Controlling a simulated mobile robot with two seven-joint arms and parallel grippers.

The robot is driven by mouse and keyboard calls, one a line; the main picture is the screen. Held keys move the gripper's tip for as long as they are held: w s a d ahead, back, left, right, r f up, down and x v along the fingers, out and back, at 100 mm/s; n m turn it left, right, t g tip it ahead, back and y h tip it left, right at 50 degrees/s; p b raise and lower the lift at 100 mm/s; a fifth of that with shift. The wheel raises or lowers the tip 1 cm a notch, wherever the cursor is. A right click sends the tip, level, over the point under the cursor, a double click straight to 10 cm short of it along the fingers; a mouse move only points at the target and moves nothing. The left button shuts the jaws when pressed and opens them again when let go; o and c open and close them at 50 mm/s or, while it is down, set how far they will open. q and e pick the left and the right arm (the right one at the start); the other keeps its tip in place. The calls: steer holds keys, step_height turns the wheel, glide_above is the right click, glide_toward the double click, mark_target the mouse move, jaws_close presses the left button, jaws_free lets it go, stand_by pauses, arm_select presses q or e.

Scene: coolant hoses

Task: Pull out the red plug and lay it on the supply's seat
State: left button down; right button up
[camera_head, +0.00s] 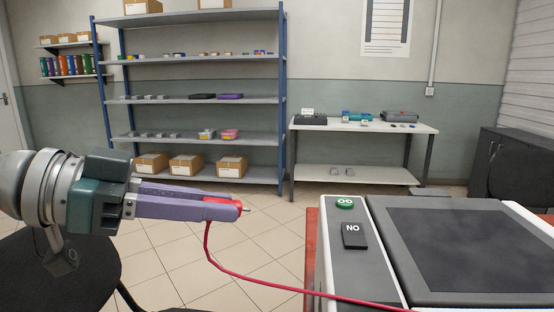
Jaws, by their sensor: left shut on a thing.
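My left gripper (232,208) reaches in from the left and is shut on the red plug (221,202). The plug is held in the air between the purple fingers, with a thin metal tip pointing right. Its red cable (251,278) hangs from the gripper and runs right, across the front of a white and grey unit (378,266). The plug is apart from this unit, to its left. I cannot make out the supply's seat in this view. My right gripper is not in view.
The unit has a large dark panel (468,246), a green round label (344,202) and a black block marked NO (354,235). It stands on a red surface (312,250). A dark chair (60,275) is at lower left. Tiled floor lies between gripper and unit.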

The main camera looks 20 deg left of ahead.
arm_select(q)
steer(key=w+a+f+m+y+b, duration=0.2)
steer(key=f+m+b, duration=0.8)
steer(key=f, duration=0.6)
steer(key=w+a+f+m+t+y+b, duration=0.1)
steer(key=a+f+m+y+b, duration=0.2)
steer(key=f+m+b, duration=0.7)
steer(key=w+a+f+m+y+b, duration=0.2)
steer(key=a+f+m+b, duration=0.3)
steer(key=f, duration=1.9)
steer(key=shift+w+m+b, duration=0.2)
steer(key=shift+m+b, duration=1)
steer(key=shift+b, duration=0.85)
steer(key=shift+w+m+b, duration=0.15)
steer(key=shift+m+b, duration=1.05)
steer(key=shift+b, duration=0.8)
steer(key=shift+t+y, duration=0.3)
step_height(320, 180, down, 6)
steer(key=b, duration=0.5)
steer(key=shift+r+b, duration=0.25)
steer(key=shift+b, duration=0.15)
steer(key=shift+s+f, duration=0.15)
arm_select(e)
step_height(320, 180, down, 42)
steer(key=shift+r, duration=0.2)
